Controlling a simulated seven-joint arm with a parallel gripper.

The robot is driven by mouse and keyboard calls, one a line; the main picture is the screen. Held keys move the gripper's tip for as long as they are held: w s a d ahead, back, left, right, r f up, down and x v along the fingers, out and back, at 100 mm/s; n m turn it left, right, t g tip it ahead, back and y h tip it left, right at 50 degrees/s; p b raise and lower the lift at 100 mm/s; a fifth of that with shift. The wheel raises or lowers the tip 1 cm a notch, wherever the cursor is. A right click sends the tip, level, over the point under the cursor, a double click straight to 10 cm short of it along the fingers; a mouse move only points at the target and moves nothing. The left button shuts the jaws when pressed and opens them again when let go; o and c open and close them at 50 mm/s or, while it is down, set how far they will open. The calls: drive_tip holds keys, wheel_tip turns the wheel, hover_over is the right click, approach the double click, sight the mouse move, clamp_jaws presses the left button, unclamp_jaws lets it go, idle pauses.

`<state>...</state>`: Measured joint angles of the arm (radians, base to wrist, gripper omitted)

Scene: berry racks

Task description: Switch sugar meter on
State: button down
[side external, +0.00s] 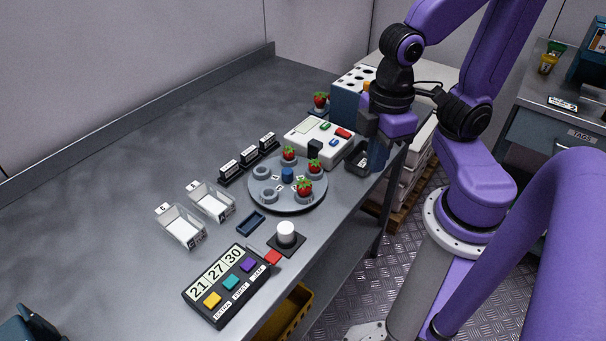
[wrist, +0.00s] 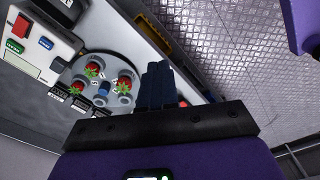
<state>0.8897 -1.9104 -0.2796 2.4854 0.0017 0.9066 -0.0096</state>
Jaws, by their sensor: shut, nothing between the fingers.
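The white meter box (side external: 301,134) stands at the back of the bench, with a pale screen, a red rocker (side external: 343,133), a green button (side external: 325,126) and a black block on top. I take it to be the sugar meter. In the wrist view the meter (wrist: 32,62) is at the left edge, partly cut off, with its red rocker (wrist: 20,25) and green button (wrist: 14,47). My gripper (side external: 377,165) is at the bench's right edge, to the right of the meter and apart from it. In the wrist view its dark blue fingers (wrist: 158,68) are together and empty.
A round grey turntable (side external: 262,199) with strawberries is in front of the meter. A black open box (side external: 358,158) lies between meter and gripper. A blue rack with a holed white top (side external: 346,105) stands behind.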

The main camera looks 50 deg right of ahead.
drive_tip(key=shift+s+n, duration=0.4)
drive_tip(key=shift+s, duration=0.45)
wheel_tip(320, 180, up, 4)
drive_tip(key=n+t, duration=0.1)
drive_tip(key=n, duration=0.4)
hover_over(339, 129)
drive_tip(key=s, duration=0.3)
drive_tip(key=shift+w+r, duration=0.1)
drive_tip(key=shift+w, duration=0.1)
drive_tip(key=f, duration=0.4)
drive_tip(key=w+f, duration=0.1)
drive_tip(key=f, duration=0.4)
drive_tip(key=w+f, duration=0.1)
drive_tip(key=f, duration=0.4)
